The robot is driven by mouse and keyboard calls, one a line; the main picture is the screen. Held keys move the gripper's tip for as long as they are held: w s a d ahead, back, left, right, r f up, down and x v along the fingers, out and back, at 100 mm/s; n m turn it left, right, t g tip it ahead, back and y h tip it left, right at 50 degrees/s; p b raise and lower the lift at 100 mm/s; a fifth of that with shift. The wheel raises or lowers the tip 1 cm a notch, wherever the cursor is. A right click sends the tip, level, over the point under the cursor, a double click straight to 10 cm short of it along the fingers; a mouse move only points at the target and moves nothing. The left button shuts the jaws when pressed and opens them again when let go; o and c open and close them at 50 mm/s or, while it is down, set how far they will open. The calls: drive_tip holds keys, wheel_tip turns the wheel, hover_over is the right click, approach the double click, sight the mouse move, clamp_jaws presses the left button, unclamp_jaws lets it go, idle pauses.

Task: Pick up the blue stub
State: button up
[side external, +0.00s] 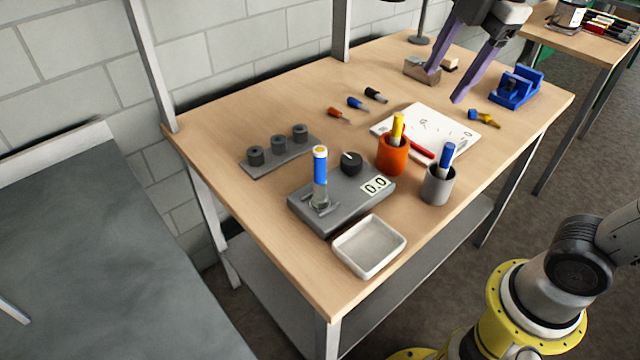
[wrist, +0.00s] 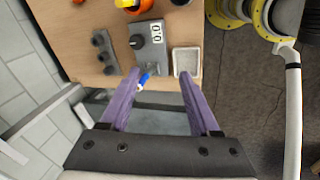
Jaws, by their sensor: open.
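A small blue stub (side external: 356,103), a short piece with a thin tip, lies on the table in the side view, between a similar orange piece (side external: 336,113) and a black one (side external: 376,95). I cannot make it out in the wrist view. My gripper (side external: 445,85) has purple fingers, spread wide apart with nothing held, at the upper right of the side view, to the right of the stub and apart from it. In the wrist view my gripper (wrist: 160,73) is also open, with a blue and white cylinder visible past the left fingertip.
A grey scale (side external: 345,208) bears an upright blue cylinder (side external: 320,178). An orange cup (side external: 392,158), a grey cup (side external: 438,188), a white tray (side external: 368,262), a socket rack (side external: 258,166), a paper (side external: 462,137) and a blue fixture (side external: 516,90) stand around. Table is clear left of the stubs.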

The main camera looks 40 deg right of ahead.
drive_tip(key=w+a+f+n+g, duration=0.1)
drive_tip(key=w+a+f+n, duration=0.1)
drive_tip(key=w+a, duration=0.2)
drive_tip(key=w+a+f+n+g, duration=0.1)
drive_tip(key=w+a+f+n, duration=0.1)
drive_tip(key=w+a, duration=0.2)
drive_tip(key=w+a+f+n+g, duration=0.1)
drive_tip(key=w+a+f+n, duration=0.1)
drive_tip(key=w+a+f, duration=0.1)
drive_tip(key=shift+w+a+n, duration=0.2)
drive_tip(key=shift+w+a, duration=0.05)
drive_tip(key=shift+w, duration=0.35)
drive_tip(key=shift+w+a+n, duration=0.2)
drive_tip(key=shift+w, duration=0.4)
hover_over(320, 168)
drive_tip(key=f, duration=0.4)
drive_tip(key=w+d+f, duration=0.1)
drive_tip(key=f, duration=0.1)
drive_tip(key=shift+f, duration=0.35)
drive_tip(key=shift+s+a+f, duration=0.1)
drive_tip(key=shift+a+f, duration=0.05)
drive_tip(key=shift+f, duration=3.1)
drive_tip(key=shift+c, duration=0.3)
clamp_jaws()
